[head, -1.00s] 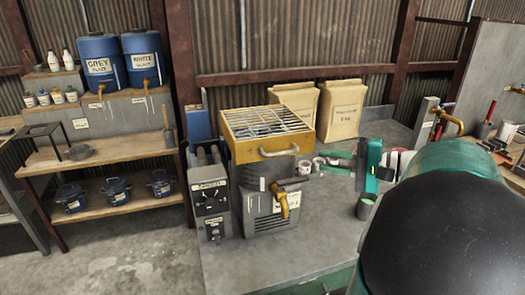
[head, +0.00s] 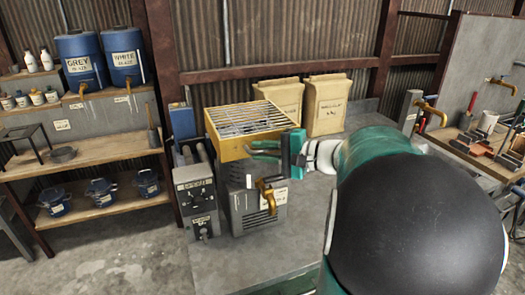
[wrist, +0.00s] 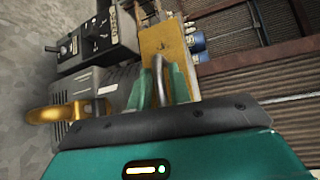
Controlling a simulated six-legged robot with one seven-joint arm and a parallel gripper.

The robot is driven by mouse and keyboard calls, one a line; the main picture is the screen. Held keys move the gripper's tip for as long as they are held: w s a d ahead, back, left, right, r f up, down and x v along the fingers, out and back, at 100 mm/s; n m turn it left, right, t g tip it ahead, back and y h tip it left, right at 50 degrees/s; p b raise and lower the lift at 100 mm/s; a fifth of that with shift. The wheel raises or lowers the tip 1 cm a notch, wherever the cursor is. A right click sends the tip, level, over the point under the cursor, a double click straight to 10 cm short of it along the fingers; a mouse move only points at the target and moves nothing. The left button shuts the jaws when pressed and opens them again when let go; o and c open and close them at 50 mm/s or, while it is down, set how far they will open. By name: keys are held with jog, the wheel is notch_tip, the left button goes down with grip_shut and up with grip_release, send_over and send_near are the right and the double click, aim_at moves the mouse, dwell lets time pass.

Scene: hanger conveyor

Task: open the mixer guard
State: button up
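The mixer guard (head: 245,131) is a yellow frame with a metal grille on top of the grey mixer (head: 240,190). It lies flat and looks closed. In the wrist view its yellow front face (wrist: 163,42) is straight ahead, with a grey bar handle (wrist: 158,72) standing out from it. My gripper (head: 254,150) is at the guard's front. Its two green fingers, seen in the wrist view (wrist: 158,88), stand apart on either side of the handle. They look open, with the handle between them; contact cannot be told. In the head view my gripper hides the handle.
A grey control box (head: 196,198) stands left of the mixer. A yellow tap-like lever (head: 265,190) sticks out of the mixer's front, below my gripper. Two paper sacks (head: 327,105) stand behind on the bench (head: 310,235). The bench front is clear.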

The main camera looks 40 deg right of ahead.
jog(key=shift+w+a, duration=0.1)
jog(key=shift+w, duration=0.1)
jog(key=shift+s, duration=0.1)
grip_shut()
